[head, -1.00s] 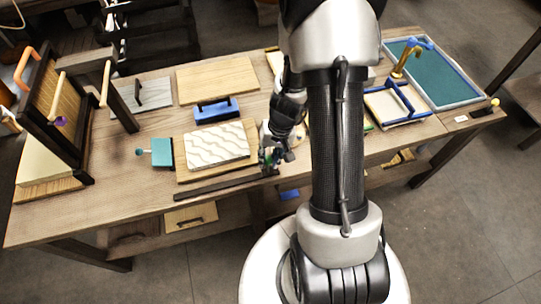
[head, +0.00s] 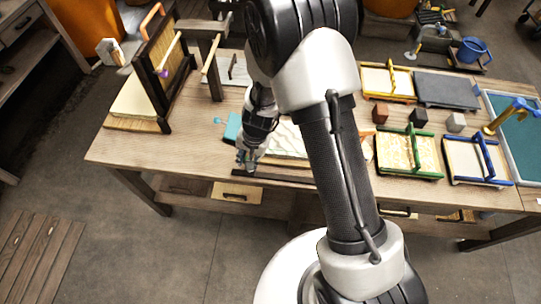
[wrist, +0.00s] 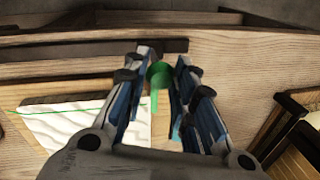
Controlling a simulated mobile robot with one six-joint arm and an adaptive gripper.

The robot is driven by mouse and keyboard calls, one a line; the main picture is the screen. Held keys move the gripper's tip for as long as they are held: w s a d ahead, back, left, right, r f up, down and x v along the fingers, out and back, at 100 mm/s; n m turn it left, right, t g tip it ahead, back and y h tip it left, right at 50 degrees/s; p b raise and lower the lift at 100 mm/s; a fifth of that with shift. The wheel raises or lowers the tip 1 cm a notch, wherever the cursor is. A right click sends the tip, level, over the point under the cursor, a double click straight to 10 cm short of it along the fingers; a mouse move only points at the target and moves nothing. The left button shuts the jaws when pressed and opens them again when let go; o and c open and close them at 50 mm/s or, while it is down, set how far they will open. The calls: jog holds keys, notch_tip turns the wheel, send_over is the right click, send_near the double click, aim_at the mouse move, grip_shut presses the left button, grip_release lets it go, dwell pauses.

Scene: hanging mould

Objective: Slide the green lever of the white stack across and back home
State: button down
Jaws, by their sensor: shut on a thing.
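The white stack (head: 287,139), with a wavy white top, lies on the table, partly hidden behind my arm. It also shows at the left of the wrist view (wrist: 75,130), with a thin green line across it. The green lever (wrist: 159,73) stands between my fingers in the wrist view, with a rounded top. My gripper (head: 245,165) is shut on the lever near the left end of the dark rail (head: 280,179), along the table's front edge. The lever itself is hidden in the head view.
A teal block (head: 232,128) lies just behind my gripper. A dark upright frame (head: 165,85) stands at the left of the table. A green-framed tray (head: 408,155) and a blue-framed tray (head: 475,162) lie to the right of my arm. The table's front left is clear.

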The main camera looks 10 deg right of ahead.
jog(key=shift+w+a+p, duration=0.2)
jog(key=shift+a, duration=0.35)
jog(key=shift+w+a+p, duration=0.15)
jog(key=shift+a, duration=0.4)
jog(key=c, duration=1.3)
grip_release()
jog(key=shift+a, duration=0.15)
notch_tip(320, 180, up, 12)
jog(key=s+d, duration=0.1)
jog(key=d, duration=0.1)
